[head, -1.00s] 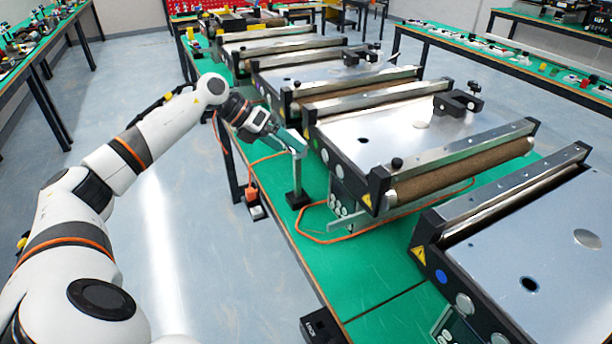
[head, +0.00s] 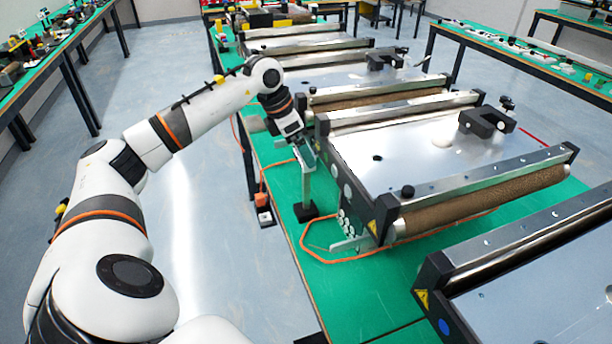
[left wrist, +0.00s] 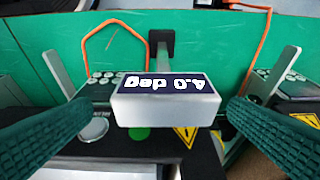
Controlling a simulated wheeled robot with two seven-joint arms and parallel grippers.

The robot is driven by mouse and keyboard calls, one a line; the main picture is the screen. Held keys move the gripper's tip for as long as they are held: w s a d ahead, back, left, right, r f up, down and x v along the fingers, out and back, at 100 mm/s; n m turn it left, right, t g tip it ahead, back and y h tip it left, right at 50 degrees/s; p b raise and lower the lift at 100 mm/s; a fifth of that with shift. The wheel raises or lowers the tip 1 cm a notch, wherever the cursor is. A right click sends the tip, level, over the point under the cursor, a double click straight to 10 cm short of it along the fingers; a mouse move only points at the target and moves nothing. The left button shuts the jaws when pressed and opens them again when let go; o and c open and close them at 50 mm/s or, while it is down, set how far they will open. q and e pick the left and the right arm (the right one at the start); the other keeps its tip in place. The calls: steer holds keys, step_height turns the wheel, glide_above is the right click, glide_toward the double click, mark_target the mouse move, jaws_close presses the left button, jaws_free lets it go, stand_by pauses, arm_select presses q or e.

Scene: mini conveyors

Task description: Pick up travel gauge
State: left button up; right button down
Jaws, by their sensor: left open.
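The travel gauge (left wrist: 165,100) is a pale grey-white box with a dark display showing "4.0 deg" upside down in the left wrist view. Behind it is a thin post with a black foot (left wrist: 160,42). In the head view the post (head: 307,182) stands on the green bench beside the conveyor, and the gauge's top is mostly hidden by my gripper. My left gripper (head: 305,152) is at the top of the post. In the left wrist view its green ribbed fingers (left wrist: 160,108) are open, one on each side of the gauge, with visible gaps. My right gripper is not in view.
A mini conveyor (head: 400,160) with a brown roller stands close to the right of the post. An orange cable (head: 345,259) loops on the green bench (head: 290,185). Another conveyor (head: 540,270) is nearer at right. Open floor lies left of the bench.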

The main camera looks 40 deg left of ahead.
arm_select(q)
steer(key=shift+p+x, duration=0.4)
steer(key=shift+x, duration=1.55)
steer(key=shift+w+a+r, duration=0.1)
steer(key=shift+w+a, duration=0.05)
steer(key=shift+a, duration=0.05)
steer(key=c, duration=2)
steer(key=shift+w+r, duration=0.15)
steer(key=shift+c, duration=0.6)
